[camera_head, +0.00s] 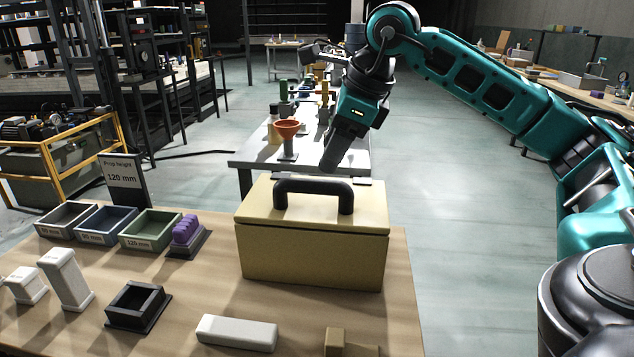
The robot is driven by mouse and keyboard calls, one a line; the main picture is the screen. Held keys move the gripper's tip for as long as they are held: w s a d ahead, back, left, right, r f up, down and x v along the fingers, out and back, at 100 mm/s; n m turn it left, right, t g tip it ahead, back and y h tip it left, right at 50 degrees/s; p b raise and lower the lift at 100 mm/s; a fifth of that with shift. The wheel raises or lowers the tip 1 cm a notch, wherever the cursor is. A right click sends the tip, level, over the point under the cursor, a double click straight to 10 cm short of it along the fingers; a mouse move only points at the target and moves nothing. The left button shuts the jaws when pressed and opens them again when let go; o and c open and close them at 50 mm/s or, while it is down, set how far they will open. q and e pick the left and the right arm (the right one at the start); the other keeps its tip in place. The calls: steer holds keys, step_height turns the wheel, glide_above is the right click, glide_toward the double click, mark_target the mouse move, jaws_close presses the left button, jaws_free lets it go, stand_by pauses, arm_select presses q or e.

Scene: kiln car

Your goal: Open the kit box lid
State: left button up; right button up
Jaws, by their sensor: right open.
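The kit box (312,255) is a tan box near the back right edge of the wooden table. Its lid (365,205) is shut and has a black arched handle (313,186) on top. My right gripper (335,158) points down above the far part of the lid, just behind the handle in the picture. It is open and holds nothing that I can see; its far finger is hidden. I cannot tell how far it is from the lid. My left gripper is not in view.
Three small trays (150,243), a sign (124,180) and a purple piece in a holder (185,230) stand left of the box. White blocks (237,332) and a black square frame (135,305) lie in front. A grey table (245,158) stands behind.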

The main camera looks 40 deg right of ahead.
mark_target(316, 180)
steer(key=b+x, duration=0.1)
steer(key=x, duration=0.6)
steer(key=shift+w+f, duration=0.15)
steer(key=shift+c, duration=0.4)
jaws_close()
